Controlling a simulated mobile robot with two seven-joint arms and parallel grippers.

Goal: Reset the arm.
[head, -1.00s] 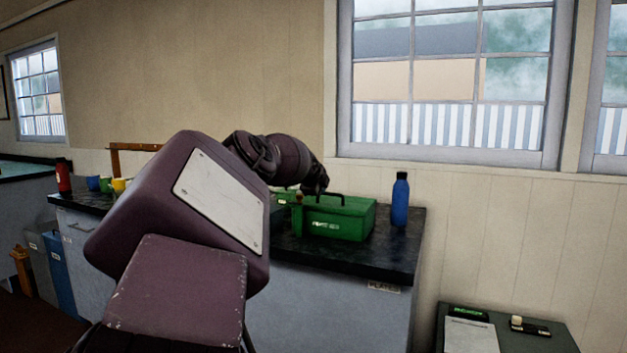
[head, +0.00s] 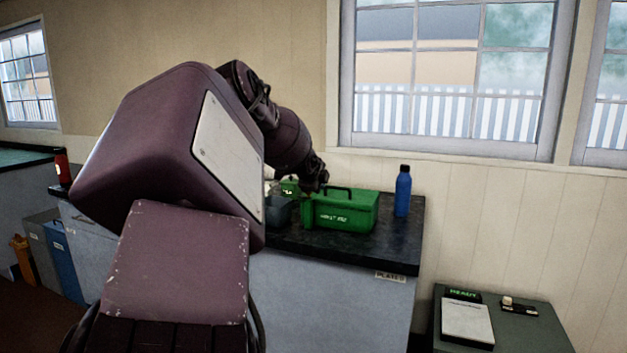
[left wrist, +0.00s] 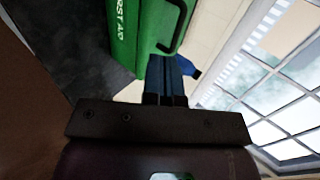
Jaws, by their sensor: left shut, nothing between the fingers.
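My left arm fills the left and middle of the head view. Its gripper (head: 316,180) hangs just above and at the left end of a green first-aid box (head: 346,211) on the dark counter. In the left wrist view the gripper's fingers (left wrist: 165,98) are shut and empty, pointing towards the green box (left wrist: 146,35) and its black handle. I cannot tell whether they touch the box. My right gripper is not in view. No lever shows clearly; part of the counter is hidden behind my arm.
A blue bottle (head: 402,191) stands right of the box on the counter (head: 390,245). A grey-blue container (head: 279,211) is left of the box. A red bottle (head: 62,168) stands far left. A low cabinet (head: 545,335) at lower right bears a green sign (head: 464,294) and a white panel (head: 467,321).

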